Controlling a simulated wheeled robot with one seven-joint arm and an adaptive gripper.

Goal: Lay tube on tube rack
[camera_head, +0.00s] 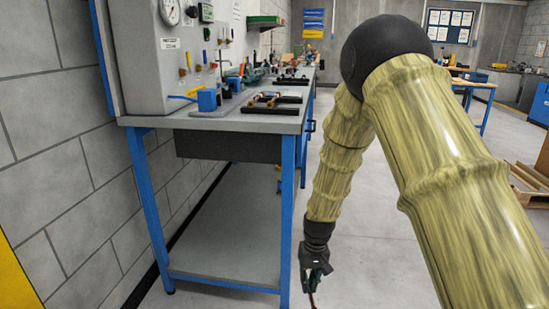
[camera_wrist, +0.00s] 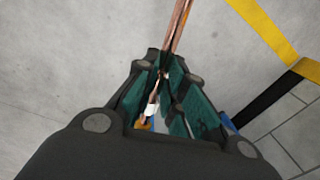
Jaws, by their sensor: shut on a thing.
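My gripper (camera_head: 315,278) hangs low at the end of my arm, to the right of the workbench's front right leg in the head view. In the wrist view, my gripper (camera_wrist: 165,72) has its green-padded fingers closed on a thin copper tube (camera_wrist: 181,28). The tube runs from the fingertips up past the top edge of the picture, so its far end is out of view. A small piece of the tube (camera_head: 313,301) shows below the gripper in the head view. A wooden frame (camera_head: 530,178) at the right edge may be the tube rack; I cannot tell for sure.
A grey-topped workbench (camera_head: 225,122) with blue legs stands at left, with tools, a blue block (camera_head: 207,100) and dark holders on it. A grey panel with a gauge (camera_head: 169,11) rises behind. Grey floor is open right of the bench. Yellow floor tape (camera_wrist: 262,28) shows in the wrist view.

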